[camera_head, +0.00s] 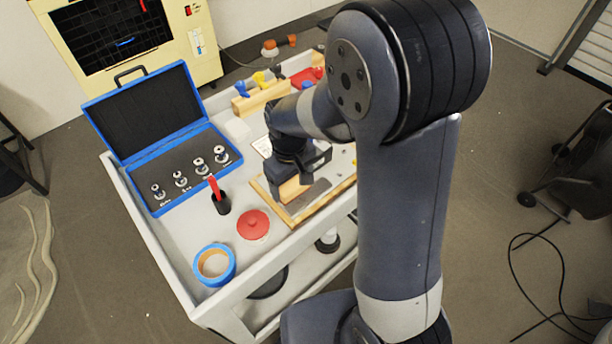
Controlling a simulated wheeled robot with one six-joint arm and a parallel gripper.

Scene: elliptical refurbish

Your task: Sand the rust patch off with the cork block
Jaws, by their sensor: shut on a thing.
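My gripper (300,172) is shut on the tan cork block (291,189), low over a flat panel with a light wooden border (287,216) on the grey cart. The block is at the panel's left part. I cannot tell whether it touches the surface. A dark grey area (311,199) of the panel shows just right of the block. No rust patch can be made out; the block, gripper and arm cover part of the panel.
On the cart (180,245) stand an open blue case (150,118) with several metal weights, a black holder with a red-handled tool (220,198), a red disc (253,224) and a blue tape roll (215,264). A wooden rack (262,98) stands behind.

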